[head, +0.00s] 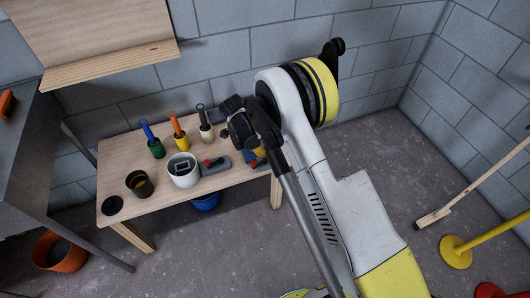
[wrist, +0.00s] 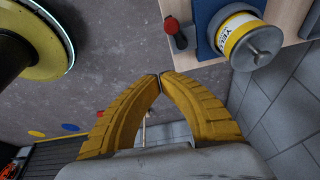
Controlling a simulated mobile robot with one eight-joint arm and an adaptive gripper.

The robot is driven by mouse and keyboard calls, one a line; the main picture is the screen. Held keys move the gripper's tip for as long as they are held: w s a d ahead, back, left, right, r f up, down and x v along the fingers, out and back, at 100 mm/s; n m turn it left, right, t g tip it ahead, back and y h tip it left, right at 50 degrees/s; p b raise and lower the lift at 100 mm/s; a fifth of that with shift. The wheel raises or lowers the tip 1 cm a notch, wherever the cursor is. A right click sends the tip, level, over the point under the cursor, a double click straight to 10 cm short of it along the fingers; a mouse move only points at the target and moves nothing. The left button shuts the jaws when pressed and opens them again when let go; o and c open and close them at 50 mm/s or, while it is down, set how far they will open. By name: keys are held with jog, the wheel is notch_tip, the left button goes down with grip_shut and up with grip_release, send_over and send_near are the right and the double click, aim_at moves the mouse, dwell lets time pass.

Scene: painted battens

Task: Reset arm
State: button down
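In the wrist view my gripper (wrist: 160,77) has its two yellow fingers bowed outward with their tips together. Nothing shows between the tips, and I see grey floor and wall beyond them. In the head view my arm rises across the middle and right, and it hides the right end of the wooden bench (head: 122,215); I cannot make out the fingers there. The wrist view shows a can with a yellow label (wrist: 240,35) at the bench's edge, apart from my fingers.
A blue bucket (head: 206,201) sits below. An orange bucket (head: 60,252) and a yellow stand (head: 456,254) flank the floor.

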jog(key=shift+r, duration=0.25)
jog(key=s+d+r+n+t+y, duration=0.15)
jog(key=d+r, duration=0.25)
jog(key=r, duration=0.5)
jog(key=s+d+r+n, duration=0.2)
jog(key=d+r+n, duration=0.15)
jog(key=r, duration=0.45)
jog(key=s+d+r+n+y, duration=0.15)
jog(key=d+r, duration=0.25)
jog(key=r, duration=0.5)
jog(key=s+d+r+n+t, duration=0.1)
jog(key=s+d+r+n, duration=0.15)
jog(key=s+r, duration=0.2)
jog(key=s+d+r+n+t, duration=0.1)
jog(key=s+d+r, duration=0.25)
jog(key=s, duration=0.25)
jog(key=s+d+n+t, duration=0.2)
jog(key=s+d+n, duration=0.2)
jog(key=s, duration=0.7)
jog(key=shift+s+d+f+n+y, duration=0.2)
jog(key=shift+s+n+y, duration=0.1)
jog(key=shift+y, duration=0.1)
